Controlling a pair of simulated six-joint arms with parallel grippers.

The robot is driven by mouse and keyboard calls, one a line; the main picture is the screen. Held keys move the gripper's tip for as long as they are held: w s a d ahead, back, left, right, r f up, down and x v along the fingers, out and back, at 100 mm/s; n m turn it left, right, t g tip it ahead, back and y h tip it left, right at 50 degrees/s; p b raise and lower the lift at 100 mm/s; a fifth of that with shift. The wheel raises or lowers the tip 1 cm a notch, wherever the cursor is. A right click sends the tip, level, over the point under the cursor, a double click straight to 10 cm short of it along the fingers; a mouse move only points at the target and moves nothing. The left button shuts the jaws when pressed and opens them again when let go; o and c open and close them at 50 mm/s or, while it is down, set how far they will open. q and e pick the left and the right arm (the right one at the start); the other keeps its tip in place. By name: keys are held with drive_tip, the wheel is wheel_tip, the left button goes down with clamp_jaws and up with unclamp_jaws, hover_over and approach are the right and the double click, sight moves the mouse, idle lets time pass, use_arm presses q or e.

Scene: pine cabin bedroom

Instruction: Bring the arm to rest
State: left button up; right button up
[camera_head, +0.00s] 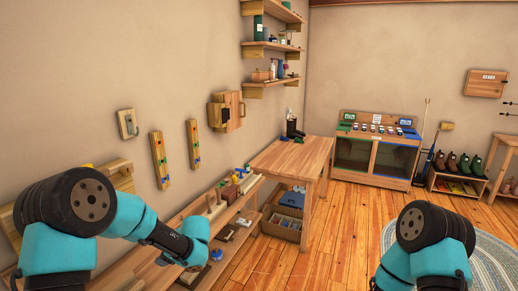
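My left arm (125,215) comes in from the left and reaches over the long low wooden bench along the left wall. Its wrist (195,232) bends down there. Dark parts below the wrist may belong to my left gripper, but they are too small and covered to show whether it is open or shut. I see nothing clearly held. My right arm (425,235) shows only as a dark joint and teal links at the lower right edge. My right gripper is out of view.
A wooden table (292,157) stands in the corner with dark items at its back. A bin unit (376,150) and a shoe rack (457,185) line the far wall. A crate (283,222) sits under the table. The wooden floor (335,235) between is clear beside a round rug (495,262).

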use_arm(q)
drive_tip(key=s+d+f+n+h, duration=0.3)
drive_tip(key=s+f+n, duration=0.3)
drive_tip(key=s+f, duration=0.2)
drive_tip(key=s+d+f+n+g+h, duration=0.1)
drive_tip(key=s+d+f+n+h, duration=0.2)
drive_tip(key=s+f+n+h, duration=0.2)
drive_tip(key=s+d+f+n+h, duration=0.3)
drive_tip(key=s+f+n, duration=0.6)
drive_tip(key=s+f, duration=0.3)
drive_tip(key=s+h, duration=0.1)
drive_tip(key=s, duration=0.2)
drive_tip(key=shift+d+f+g+h, duration=0.15)
drive_tip(key=shift+g+h, duration=0.15)
drive_tip(key=shift+h, duration=0.1)
